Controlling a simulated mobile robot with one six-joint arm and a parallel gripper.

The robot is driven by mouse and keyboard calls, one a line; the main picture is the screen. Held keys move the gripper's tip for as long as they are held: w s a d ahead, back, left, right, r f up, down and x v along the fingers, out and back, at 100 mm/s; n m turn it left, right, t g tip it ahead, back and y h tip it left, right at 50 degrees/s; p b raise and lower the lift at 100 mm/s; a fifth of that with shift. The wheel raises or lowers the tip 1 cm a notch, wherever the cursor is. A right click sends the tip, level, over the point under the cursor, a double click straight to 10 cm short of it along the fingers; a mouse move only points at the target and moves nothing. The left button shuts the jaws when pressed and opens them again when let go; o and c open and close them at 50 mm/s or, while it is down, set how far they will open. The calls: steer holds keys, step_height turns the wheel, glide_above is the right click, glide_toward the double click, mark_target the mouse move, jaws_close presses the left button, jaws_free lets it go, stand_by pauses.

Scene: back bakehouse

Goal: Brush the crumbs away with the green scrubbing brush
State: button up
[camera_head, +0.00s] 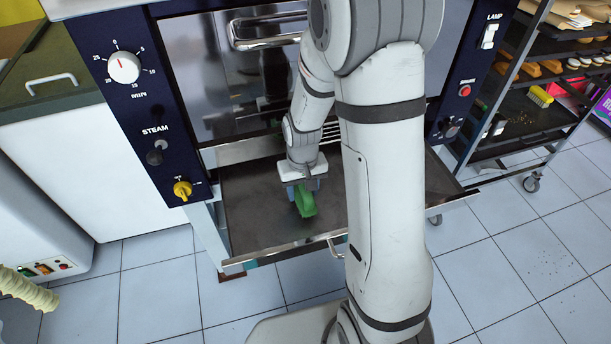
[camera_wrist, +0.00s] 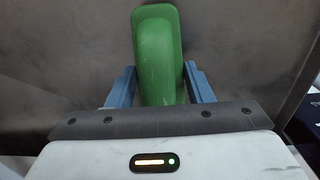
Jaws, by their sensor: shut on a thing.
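The green scrubbing brush (camera_head: 306,203) is between the fingers of my gripper (camera_head: 303,187), over the dark oven door (camera_head: 255,225) that is folded down. My gripper is shut on it. In the wrist view the rounded green back of the brush (camera_wrist: 158,50) shows between the two blue fingers (camera_wrist: 160,90); its bristles are hidden. I cannot tell whether the brush touches the door. Small dark specks like crumbs (camera_head: 572,290) lie on the floor tiles at the lower right. Brownish specks also show on a dark rack tray (camera_head: 527,120).
The oven (camera_head: 215,60) stands behind the door, with knobs on its left panel. A wheeled rack (camera_head: 545,145) at right holds bread and a yellow brush (camera_head: 540,96). A white cabinet (camera_head: 70,150) stands at left. The tiled floor at the lower right is open.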

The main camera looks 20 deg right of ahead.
step_height(320, 180, up, 2)
steer(key=shift+w+r+p, duration=0.15)
steer(key=shift+r+p, duration=0.05)
steer(key=shift+p, duration=0.15)
steer(key=shift+d+r+p, duration=0.1)
steer(key=shift+r+p, duration=0.45)
steer(key=shift+r, duration=0.2)
steer(key=shift+r+p, duration=1.6)
steer(key=shift+r, duration=0.55)
steer(key=shift+f, duration=0.1)
